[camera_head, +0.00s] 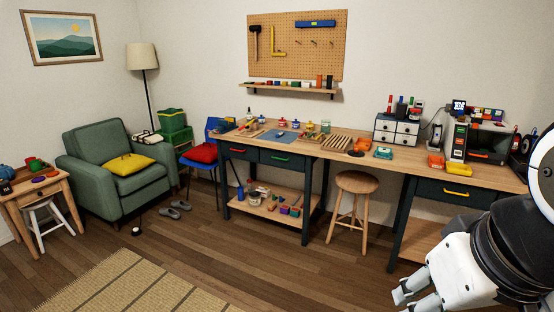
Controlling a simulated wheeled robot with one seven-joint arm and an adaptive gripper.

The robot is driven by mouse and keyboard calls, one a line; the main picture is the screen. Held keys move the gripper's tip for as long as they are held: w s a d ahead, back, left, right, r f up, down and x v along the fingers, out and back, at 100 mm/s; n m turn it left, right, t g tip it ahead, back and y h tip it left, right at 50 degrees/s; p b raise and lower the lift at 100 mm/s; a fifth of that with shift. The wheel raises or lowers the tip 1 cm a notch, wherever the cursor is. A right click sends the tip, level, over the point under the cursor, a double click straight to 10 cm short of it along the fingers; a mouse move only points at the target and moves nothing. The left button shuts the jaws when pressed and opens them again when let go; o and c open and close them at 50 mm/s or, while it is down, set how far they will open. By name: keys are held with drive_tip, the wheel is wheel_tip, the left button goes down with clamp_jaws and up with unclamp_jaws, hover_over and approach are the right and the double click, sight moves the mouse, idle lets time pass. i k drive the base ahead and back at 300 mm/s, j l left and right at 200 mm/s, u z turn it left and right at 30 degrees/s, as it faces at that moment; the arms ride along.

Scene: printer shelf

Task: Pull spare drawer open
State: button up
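The workbench has three dark drawer fronts, and all look shut. One has a red handle (237,151) at the left end. One beside it has a green handle (281,159). The third drawer (449,190), at the right, has a yellow handle (457,193). No readable label shows which is the spare drawer. My gripper (406,300) is at the lower right, in front of and below the yellow-handled drawer, touching no handle. Its fingers look spread apart with nothing between them. The bottom frame edge cuts off part of it.
A wooden stool (356,183) stands between the bench sections. The benchtop (338,147) holds tools, small white drawers (397,131) and a printer (487,142). A lower shelf (268,206) holds jars and blocks. Floor before the bench is clear; a rug (130,285) lies left.

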sight(407, 140)
drive_tip(key=i+z, duration=0.1)
drive_tip(key=i, duration=0.9)
drive_tip(key=i+j+z, duration=0.1)
drive_tip(key=i, duration=0.9)
drive_tip(key=i+j+z, duration=0.25)
drive_tip(key=i+z, duration=0.2)
drive_tip(key=i+j+z, duration=0.45)
drive_tip(key=i, duration=0.15)
drive_tip(key=i+j+z, duration=0.45)
drive_tip(key=j, duration=0.15)
